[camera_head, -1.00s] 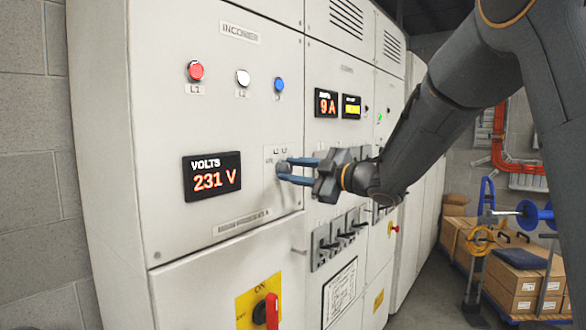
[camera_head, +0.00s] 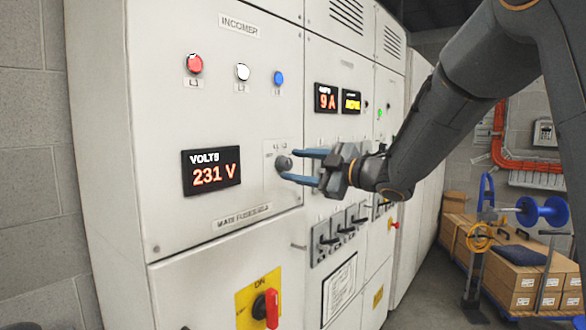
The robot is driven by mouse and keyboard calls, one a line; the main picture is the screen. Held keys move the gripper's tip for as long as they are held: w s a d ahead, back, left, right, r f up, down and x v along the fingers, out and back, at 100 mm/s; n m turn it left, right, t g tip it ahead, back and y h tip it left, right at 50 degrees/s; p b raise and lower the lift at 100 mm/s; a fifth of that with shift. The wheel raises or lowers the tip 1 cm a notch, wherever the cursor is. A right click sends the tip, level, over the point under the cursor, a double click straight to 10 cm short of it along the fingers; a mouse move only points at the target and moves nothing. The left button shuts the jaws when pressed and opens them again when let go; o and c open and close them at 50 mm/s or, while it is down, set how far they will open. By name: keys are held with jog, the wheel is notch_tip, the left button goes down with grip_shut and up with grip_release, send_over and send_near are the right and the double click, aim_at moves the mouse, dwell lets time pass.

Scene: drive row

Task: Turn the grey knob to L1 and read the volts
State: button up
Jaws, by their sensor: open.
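The grey knob (camera_head: 284,163) sits on a pale label plate on the INCOMER panel. The plate's small lettering and the knob's pointer are too small to read surely. The volts display (camera_head: 211,172) left of the knob reads 231 V in orange digits. My gripper (camera_head: 300,166) is open, with its two blue fingers level and pointing left at the panel. The fingertips are just right of the knob, one above and one below its height. The knob's face shows clear of the fingers.
Above the display are a red L1 lamp (camera_head: 195,64), a white lamp (camera_head: 242,72) and a blue lamp (camera_head: 279,78). A red handle (camera_head: 271,308) on a yellow plate is below. Black switches (camera_head: 340,232) lie under my gripper. Boxes (camera_head: 520,278) stand at right.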

jog(key=b+v, duration=0.1)
jog(key=v, duration=0.5)
jog(key=shift+b, duration=0.3)
jog(key=shift+f, duration=0.1)
jog(key=s+d+f+m+h, duration=0.1)
jog(key=d+f+m+h, duration=0.55)
jog(key=f, duration=0.35)
jog(key=s+d+f+m+h, duration=0.1)
jog(key=d+f+m+h, duration=0.55)
jog(key=f, duration=0.35)
jog(key=s+f+m+g, duration=0.2)
jog(key=s+f, duration=0.3)
jog(key=s, duration=0.3)
jog(key=s+f+m+g, duration=0.3)
jog(key=s+f, duration=0.3)
jog(key=s, duration=0.3)
jog(key=s+f+m+g+h, duration=0.1)
jog(key=s+f+g, duration=0.3)
jog(key=s, duration=0.5)
jog(key=shift+d+f+m+g, duration=0.3)
jog(key=shift+f+m+g, duration=0.1)
jog(key=shift+f+m, duration=0.3)
